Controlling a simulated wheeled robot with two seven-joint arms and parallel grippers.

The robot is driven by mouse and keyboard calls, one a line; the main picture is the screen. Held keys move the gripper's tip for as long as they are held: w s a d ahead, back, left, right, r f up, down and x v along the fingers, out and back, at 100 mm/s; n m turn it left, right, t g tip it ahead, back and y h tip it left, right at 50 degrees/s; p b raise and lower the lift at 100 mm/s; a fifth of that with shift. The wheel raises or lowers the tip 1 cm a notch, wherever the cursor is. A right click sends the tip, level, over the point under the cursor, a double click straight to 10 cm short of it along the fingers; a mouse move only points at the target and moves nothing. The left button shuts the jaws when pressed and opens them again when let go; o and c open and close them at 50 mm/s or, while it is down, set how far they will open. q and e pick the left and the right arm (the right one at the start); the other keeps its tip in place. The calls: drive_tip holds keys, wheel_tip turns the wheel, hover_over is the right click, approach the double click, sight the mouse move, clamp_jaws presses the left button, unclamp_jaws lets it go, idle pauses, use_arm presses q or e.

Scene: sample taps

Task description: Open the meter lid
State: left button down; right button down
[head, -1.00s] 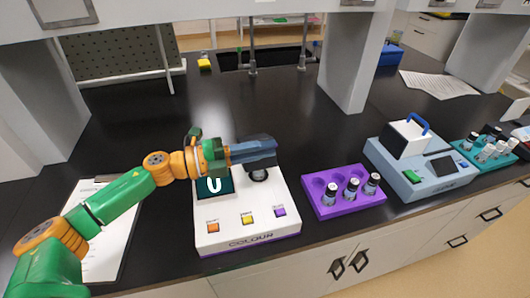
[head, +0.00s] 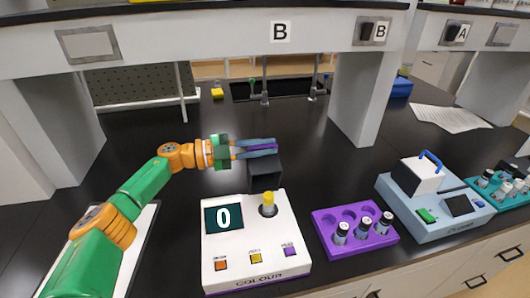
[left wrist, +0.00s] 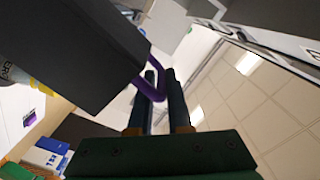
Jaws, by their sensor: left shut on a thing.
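The white colour meter (head: 228,248) stands on the black bench, its screen reading 0. Its dark lid (head: 264,174) is swung up at the back edge and stands roughly upright. A yellow-topped piece (head: 268,199) shows in the dark round well that the lid leaves uncovered. My left gripper (head: 262,147) is above the lid, shut on its purple handle. In the left wrist view the purple handle (left wrist: 151,90) runs at the fingers (left wrist: 163,80), with the dark lid (left wrist: 70,50) beside them. My right gripper is not in view.
A purple rack (head: 340,246) with three vials stands right of the meter. A blue-grey device (head: 410,218) with a blue-handled white lid and a teal rack (head: 499,203) stand further right. Shelf pillars (head: 358,100) rise behind. The bench behind the lid is clear.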

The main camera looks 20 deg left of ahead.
sight(248, 149)
use_arm(q)
drive_tip(key=shift+w+a+f, duration=0.15)
drive_tip(key=shift+w+a, duration=0.05)
drive_tip(key=shift+w, duration=0.1)
idle(0.4)
drive_tip(key=c, duration=0.9)
unclamp_jaws()
drive_tip(key=shift+c, duration=0.2)
drive_tip(key=shift+w+a, duration=0.1)
drive_tip(key=b+v, duration=0.1)
drive_tip(key=v, duration=0.2)
drive_tip(key=b+v, duration=0.2)
drive_tip(key=v, duration=0.1)
drive_tip(key=shift+a+f, duration=0.25)
drive_tip(key=shift+s+a+r, duration=0.2)
drive_tip(key=shift+s+a, duration=0.05)
drive_tip(key=shift+s, duration=0.05)
